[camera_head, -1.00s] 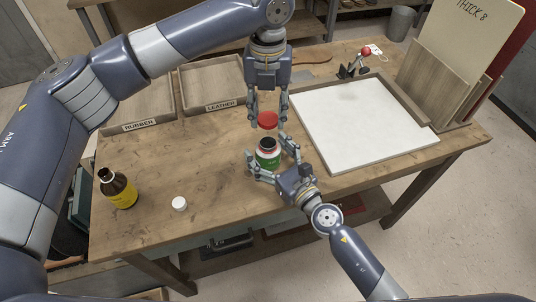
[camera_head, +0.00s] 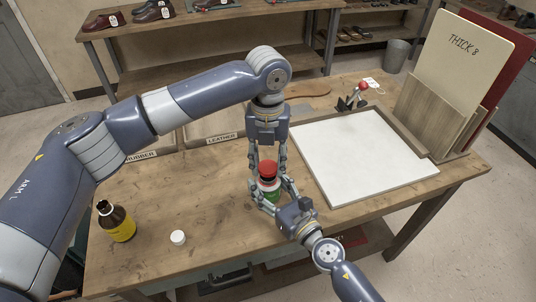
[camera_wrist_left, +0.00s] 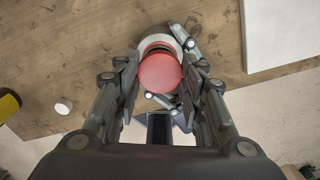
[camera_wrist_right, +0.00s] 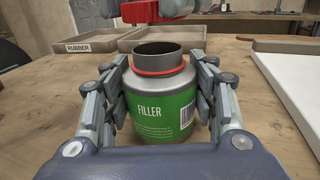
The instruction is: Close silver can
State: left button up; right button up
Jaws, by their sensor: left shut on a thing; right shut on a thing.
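The silver can (camera_wrist_right: 160,88) has a green label reading FILLER and a dark open neck with a red ring around it. It stands upright on the table and also shows in the head view (camera_head: 270,186). My right gripper (camera_head: 272,192) is shut around its sides. A red cap (camera_head: 268,168) is held by my left gripper (camera_head: 267,172), which points down from above. In the left wrist view the cap (camera_wrist_left: 161,74) covers part of the can's neck. In the right wrist view the cap (camera_wrist_right: 148,12) hangs above the neck, with a gap between them.
A dark bottle with a yellow label (camera_head: 117,222) and a small white cap (camera_head: 178,237) stand at the table's left. A white board in a tray (camera_head: 360,157) lies to the right. Wooden trays labelled RUBBER (camera_head: 141,155) and LEATHER (camera_head: 220,138) are at the back.

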aim_at(268, 186)
dwell(0.5)
pick_arm(q)
jog(key=shift+f, duration=0.85)
jog(key=shift+f, duration=0.55)
jog(key=m, duration=0.5)
jog(key=shift+m, duration=0.4)
jog(key=m, duration=0.4)
